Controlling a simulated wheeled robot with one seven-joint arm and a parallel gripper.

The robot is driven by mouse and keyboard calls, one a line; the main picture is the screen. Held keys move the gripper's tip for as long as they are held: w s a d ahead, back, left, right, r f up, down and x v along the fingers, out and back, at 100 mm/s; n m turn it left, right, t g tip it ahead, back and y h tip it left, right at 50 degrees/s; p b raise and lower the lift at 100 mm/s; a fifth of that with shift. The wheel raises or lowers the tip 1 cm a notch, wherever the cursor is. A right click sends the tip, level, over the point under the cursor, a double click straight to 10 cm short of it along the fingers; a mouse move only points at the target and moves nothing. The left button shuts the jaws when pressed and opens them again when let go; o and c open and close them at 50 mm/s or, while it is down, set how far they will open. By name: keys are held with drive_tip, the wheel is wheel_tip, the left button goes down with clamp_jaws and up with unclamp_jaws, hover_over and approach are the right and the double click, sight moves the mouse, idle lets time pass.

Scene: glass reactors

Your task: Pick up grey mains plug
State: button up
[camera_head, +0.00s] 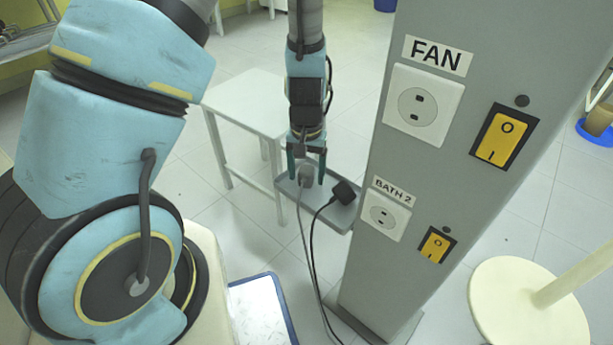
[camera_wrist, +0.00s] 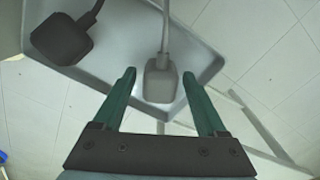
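The grey mains plug (camera_wrist: 160,80) lies in a shallow grey tray (camera_wrist: 205,62), with its grey cord running away from it. In the head view the plug (camera_head: 306,174) is small and sits under my gripper (camera_head: 306,170). My gripper also shows in the wrist view (camera_wrist: 158,88), with its two green fingers open. The plug lies between and just beyond the fingertips, with a gap on each side. A black plug (camera_wrist: 62,40) lies in the same tray to the left; in the head view it is on the right (camera_head: 344,192).
The tray is fixed to a grey post carrying a FAN socket (camera_head: 423,106), a BATH 2 socket (camera_head: 383,215) and two yellow switches. A white table (camera_head: 245,100) stands behind my gripper. Both cords hang down beside the post.

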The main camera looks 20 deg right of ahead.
sight(306, 168)
clamp_jaws()
idle(0.4)
wheel_tip(306, 168, up, 10)
drive_tip(key=p, duration=0.3)
drive_tip(key=shift+f, duration=0.2)
drive_tip(key=shift+s+a+r, duration=0.2)
drive_tip(key=shift+a+r, duration=0.2)
drive_tip(key=shift+r, duration=0.05)
drive_tip(key=s+a+r+p, duration=0.2)
drive_tip(key=s+a, duration=0.1)
drive_tip(key=a, duration=0.2)
drive_tip(key=shift+a+r, duration=0.2)
drive_tip(key=shift+r, duration=0.05)
